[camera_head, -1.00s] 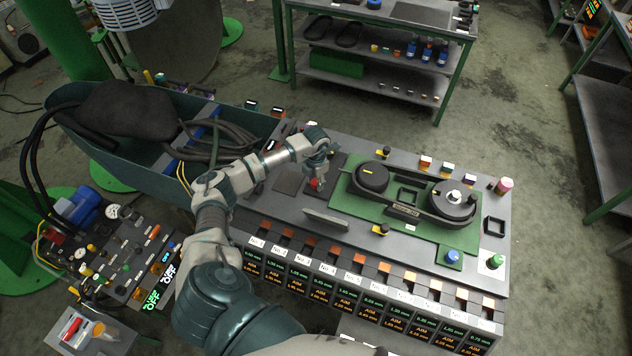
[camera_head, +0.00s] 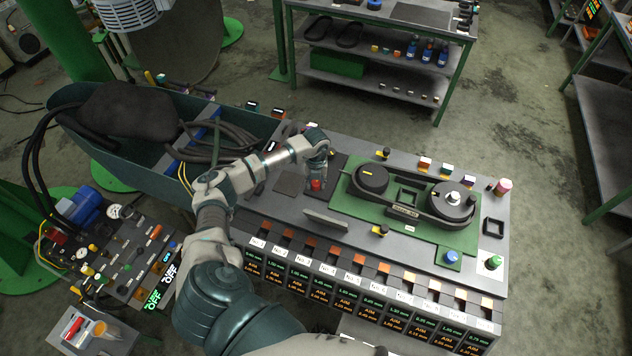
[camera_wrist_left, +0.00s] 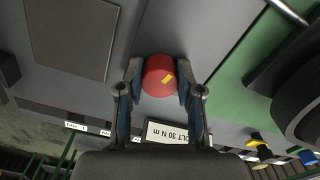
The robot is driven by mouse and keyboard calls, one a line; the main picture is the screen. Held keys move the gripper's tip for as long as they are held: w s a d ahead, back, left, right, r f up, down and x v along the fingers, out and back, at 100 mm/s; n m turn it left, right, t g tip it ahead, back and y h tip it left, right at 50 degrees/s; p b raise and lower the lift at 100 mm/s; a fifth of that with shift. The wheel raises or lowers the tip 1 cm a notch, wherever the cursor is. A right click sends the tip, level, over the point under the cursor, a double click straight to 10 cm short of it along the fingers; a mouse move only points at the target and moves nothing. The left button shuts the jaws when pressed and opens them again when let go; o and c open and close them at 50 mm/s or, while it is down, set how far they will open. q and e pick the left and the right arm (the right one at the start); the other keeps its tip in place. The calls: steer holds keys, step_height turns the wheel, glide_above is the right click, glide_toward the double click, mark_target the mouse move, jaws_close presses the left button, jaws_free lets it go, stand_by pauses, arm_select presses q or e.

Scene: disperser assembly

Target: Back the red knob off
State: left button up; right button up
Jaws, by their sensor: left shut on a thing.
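The red knob (camera_wrist_left: 157,76), round with a yellow mark on its face, sits between the two fingers of my left gripper (camera_wrist_left: 160,80) in the left wrist view. The fingers are shut on its sides. In the head view the red knob (camera_head: 316,184) shows just below my left gripper (camera_head: 317,172), beside the left edge of the green plate (camera_head: 344,205). My right gripper does not show in either view.
The green plate carries two dark round pulleys joined by a belt, the left one (camera_head: 372,178) nearest my gripper. A grey upright plate (camera_head: 326,222) stands in front of the knob. A row of labelled bins (camera_head: 370,290) lines the table's front.

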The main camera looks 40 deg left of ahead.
mark_target(316, 181)
arm_select(q)
steer(key=shift+w+a+r+n, duration=0.15)
steer(key=shift+r+n, duration=0.05)
steer(key=shift+n, duration=0.4)
steer(key=o, duration=1)
steer(key=shift+o, duration=0.8)
steer(key=shift+f, duration=0.15)
step_height(316, 181, up, 12)
steer(key=shift+a+f, duration=0.1)
steer(key=shift+f, duration=0.05)
